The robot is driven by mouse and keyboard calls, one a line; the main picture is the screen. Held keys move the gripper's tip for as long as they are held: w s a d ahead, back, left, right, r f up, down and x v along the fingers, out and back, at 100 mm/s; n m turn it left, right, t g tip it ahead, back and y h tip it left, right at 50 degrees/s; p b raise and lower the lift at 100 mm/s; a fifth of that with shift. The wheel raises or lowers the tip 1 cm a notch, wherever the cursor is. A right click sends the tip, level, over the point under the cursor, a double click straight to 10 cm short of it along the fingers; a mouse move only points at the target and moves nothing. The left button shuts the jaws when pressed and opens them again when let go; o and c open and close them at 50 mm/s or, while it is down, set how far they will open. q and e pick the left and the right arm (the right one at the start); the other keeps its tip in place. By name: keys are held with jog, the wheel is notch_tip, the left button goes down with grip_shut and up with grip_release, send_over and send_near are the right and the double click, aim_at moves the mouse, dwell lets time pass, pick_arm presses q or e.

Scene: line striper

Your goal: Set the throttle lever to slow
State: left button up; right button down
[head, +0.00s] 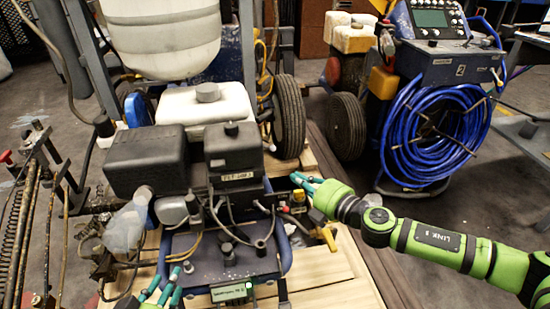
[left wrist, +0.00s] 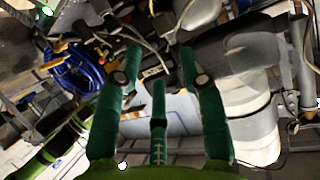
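The line striper's engine (head: 232,152) stands in the middle of the head view, with a black box-shaped housing on its left. I cannot pick out the throttle lever with certainty; small yellow and red parts (head: 298,196) sit on the engine's right side. My right gripper (head: 303,183) reaches in from the right, its teal fingertips close to these parts; contact cannot be told. My left gripper (head: 162,289) is low at the bottom edge, in front of the machine. The left wrist view shows its teal fingers (left wrist: 160,85) spread apart with nothing between them.
A white tank (head: 205,104) stands behind the engine. A yellow-handled part (head: 324,230) lies right of the front plate. A coiled blue hose (head: 437,130) hangs on a machine at the right. Rods and hoses crowd the left side. Wooden boards (head: 335,280) lie beneath.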

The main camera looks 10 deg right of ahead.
pick_arm(q)
jog(key=shift+s, duration=0.1)
pick_arm(e)
jog(key=shift+s, duration=0.1)
pick_arm(q)
jog(key=s+d+r+m+t+h+b, duration=0.1)
jog(key=r+t+h, duration=0.3)
jog(key=r, duration=0.6)
jog(key=s+d+r+m+t+h+b, duration=0.2)
jog(key=r+t, duration=0.5)
jog(key=r, duration=0.4)
jog(key=shift+s+d+m+h+b, duration=0.3)
jog(key=shift+s+d+h+b, duration=0.15)
jog(key=shift+s+d+h, duration=0.8)
pick_arm(e)
jog(key=w+d+x, duration=0.1)
jog(key=d+x, duration=0.1)
jog(key=x, duration=1.1)
jog(key=shift+d, duration=0.25)
pick_arm(q)
jog(key=shift+s+a+h, duration=0.1)
jog(key=shift+a+h, duration=0.15)
pick_arm(e)
jog(key=shift+w+f, duration=0.1)
